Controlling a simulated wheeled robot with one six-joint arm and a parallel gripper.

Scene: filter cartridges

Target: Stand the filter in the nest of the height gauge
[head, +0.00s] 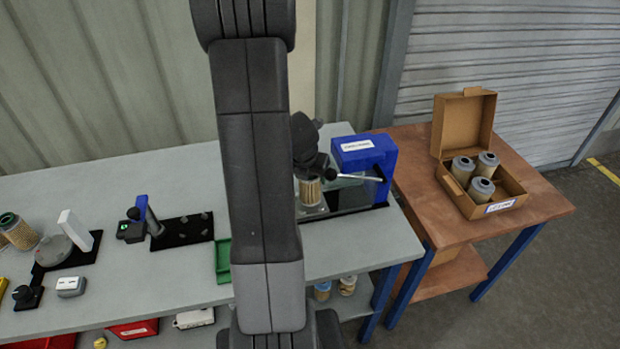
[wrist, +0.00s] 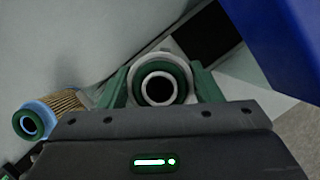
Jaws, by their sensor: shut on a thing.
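My gripper (wrist: 160,90) is shut on a filter (wrist: 158,87). The wrist view shows it end-on, with a green ring and dark bore between the green fingers. In the head view its pleated side (head: 310,192) shows below my gripper, near the blue machine at the right end of the bench; whether its lower end touches anything is unclear. What looks like the height gauge (head: 145,213) stands left of my arm, with a blue post, a small green display and a black base (head: 183,232) bearing several small grey pegs. No filter stands among the pegs.
The blue machine (head: 365,155), with a lever, is close to my gripper. A green tray (head: 223,262) lies between the gauge and my arm. Another filter (wrist: 40,115) shows at left in the wrist view. A box (head: 510,184) with 3 filters sits on the wooden table.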

